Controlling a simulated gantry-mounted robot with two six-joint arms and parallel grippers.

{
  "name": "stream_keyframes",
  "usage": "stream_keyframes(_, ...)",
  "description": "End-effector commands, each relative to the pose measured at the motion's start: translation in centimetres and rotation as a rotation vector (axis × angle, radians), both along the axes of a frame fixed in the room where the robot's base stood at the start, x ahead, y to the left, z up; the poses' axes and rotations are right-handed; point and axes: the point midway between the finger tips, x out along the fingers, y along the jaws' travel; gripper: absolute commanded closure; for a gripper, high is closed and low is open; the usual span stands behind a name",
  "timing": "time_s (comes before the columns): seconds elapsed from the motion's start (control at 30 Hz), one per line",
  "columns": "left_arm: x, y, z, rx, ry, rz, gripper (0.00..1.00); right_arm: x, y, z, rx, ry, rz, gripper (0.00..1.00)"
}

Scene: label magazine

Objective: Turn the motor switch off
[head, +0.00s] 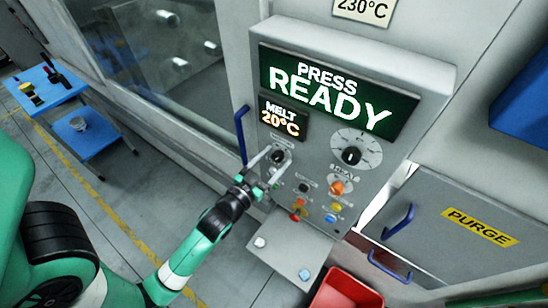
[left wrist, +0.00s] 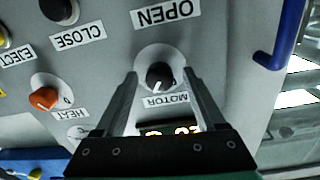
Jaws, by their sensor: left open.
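The motor switch is a black round knob with a pale pointer mark on a light dial plate. In the left wrist view the motor switch (left wrist: 160,75) sits above its upside-down MOTOR label (left wrist: 166,101). In the head view it is the dark knob (head: 278,157) at the panel's left, below the MELT display. My left gripper (head: 268,158) is open at this knob, and the wrist view shows its fingers (left wrist: 159,74) one on each side of the knob. I cannot tell whether they touch it. My right gripper is not in view.
An orange HEAT knob (left wrist: 44,98) and a black CLOSE button (left wrist: 59,10) are near the motor switch. A larger black dial (head: 352,155) is to its right in the head view. A blue handle (head: 242,134) stands just left of the panel. A red bin (head: 346,290) is below.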

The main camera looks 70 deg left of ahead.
Motion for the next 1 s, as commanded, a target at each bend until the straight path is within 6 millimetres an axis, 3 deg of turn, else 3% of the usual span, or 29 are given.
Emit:
stream_keyframes(0.17,-0.01,0.0,-0.02,0.0,0.0,0.0,0.28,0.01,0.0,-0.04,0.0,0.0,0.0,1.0)
stream_keyframes(0.57,-0.03,-0.03,0.0,0.0,0.0,0.0,1.0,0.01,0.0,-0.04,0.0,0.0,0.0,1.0)
stream_keyframes(1.0,-0.03,-0.02,-0.07,-0.043,-0.031,0.0,1.0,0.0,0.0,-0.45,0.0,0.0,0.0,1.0)
